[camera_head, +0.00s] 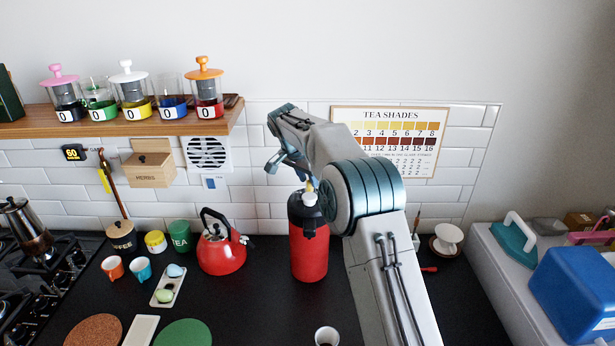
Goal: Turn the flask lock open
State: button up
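A red flask (309,240) with a black top stands upright on the dark counter, in the middle of the view. A small white and yellow piece (309,193) shows on its top; I cannot tell whether this is the lock or how it is turned. My arm reaches up from the lower right and bends over the flask. My gripper (284,165) points down just left of and above the flask top. Its fingers are small and partly overlapped in this view, so their opening is unclear. I see nothing held in it.
A red kettle (221,247) stands left of the flask. A white cup (327,336) stands in front. A wooden shelf (150,122) with several jars is at upper left. A gas hob (45,275) is at far left, and a blue box (575,295) at right.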

jog(key=shift+f, duration=0.15)
grip_shut()
jog(key=shift+n+b, duration=0.3)
jog(key=shift+n, duration=0.1)
jog(key=n, duration=0.1)
jog(key=n+y+b, duration=0.1)
jog(key=n+t, duration=0.1)
jog(key=shift+d+n+y+b, duration=0.25)
jog(key=shift+n+y+b, duration=0.05)
jog(key=shift+n+b, duration=0.1)
jog(key=n+y, duration=0.1)
jog(key=n, duration=0.1)
jog(key=n+y, duration=0.1)
jog(key=n, duration=0.2)
jog(key=shift+d, duration=0.2)
jog(key=n+y+p, duration=0.1)
jog(key=n, duration=0.2)
jog(key=n+y+p, duration=0.1)
jog(key=n, duration=0.2)
jog(key=shift+w+d+g, duration=0.1)
jog(key=shift+d+g, duration=0.05)
jog(key=shift+g, duration=0.25)
jog(key=shift+n+p, duration=0.3)
